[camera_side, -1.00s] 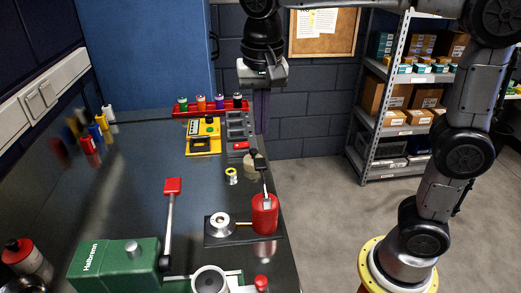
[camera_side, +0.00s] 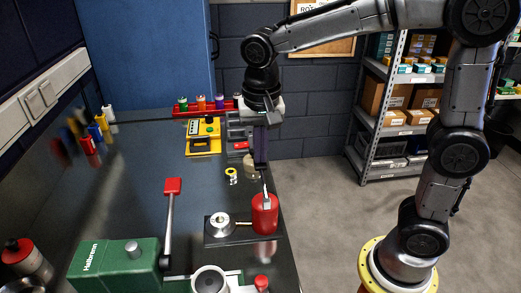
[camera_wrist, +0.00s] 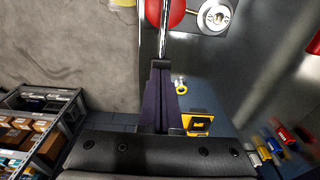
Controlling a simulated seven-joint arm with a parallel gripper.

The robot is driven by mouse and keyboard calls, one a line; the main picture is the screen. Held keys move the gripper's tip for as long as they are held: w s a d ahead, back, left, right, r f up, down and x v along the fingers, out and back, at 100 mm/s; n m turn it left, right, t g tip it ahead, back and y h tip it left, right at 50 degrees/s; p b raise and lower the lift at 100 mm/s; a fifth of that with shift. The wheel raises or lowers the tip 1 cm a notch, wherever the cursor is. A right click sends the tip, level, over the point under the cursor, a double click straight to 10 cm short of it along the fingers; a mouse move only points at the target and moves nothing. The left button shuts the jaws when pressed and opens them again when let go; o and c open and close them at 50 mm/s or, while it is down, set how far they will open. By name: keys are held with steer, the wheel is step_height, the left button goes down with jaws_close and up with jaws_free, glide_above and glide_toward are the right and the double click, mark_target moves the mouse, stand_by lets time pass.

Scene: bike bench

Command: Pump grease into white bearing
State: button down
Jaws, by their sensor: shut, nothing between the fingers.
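The red grease pump (camera_side: 264,218) stands upright on a dark base plate (camera_side: 212,240). Its silver lever (camera_side: 267,196) rises from the top; its black grip is hidden by my fingers. A brass tube runs left from the pump to the white bearing (camera_side: 219,223), which sits flat on the same plate. My gripper (camera_side: 261,168) is shut and empty, pointing down at the lever's upper end; I cannot tell if it touches. In the wrist view the shut dark fingertips (camera_wrist: 160,63) meet the end of the lever (camera_wrist: 165,38) in the picture, with the bearing (camera_wrist: 215,17) at upper right.
A green vise (camera_side: 115,265) and a red-tipped lever (camera_side: 172,187) are at the front left. A small yellow-ringed part (camera_side: 231,176) stands near my fingers. A yellow box (camera_side: 203,137) and red rack (camera_side: 195,109) are behind.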

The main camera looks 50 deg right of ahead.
steer(key=f+g, duration=0.1)
steer(key=f+y, duration=0.1)
steer(key=w+d+f+g+y, duration=0.1)
steer(key=shift+g, duration=0.3)
steer(key=shift+r, duration=1)
step_height(320, 180, up, 14)
stand_by(0.8)
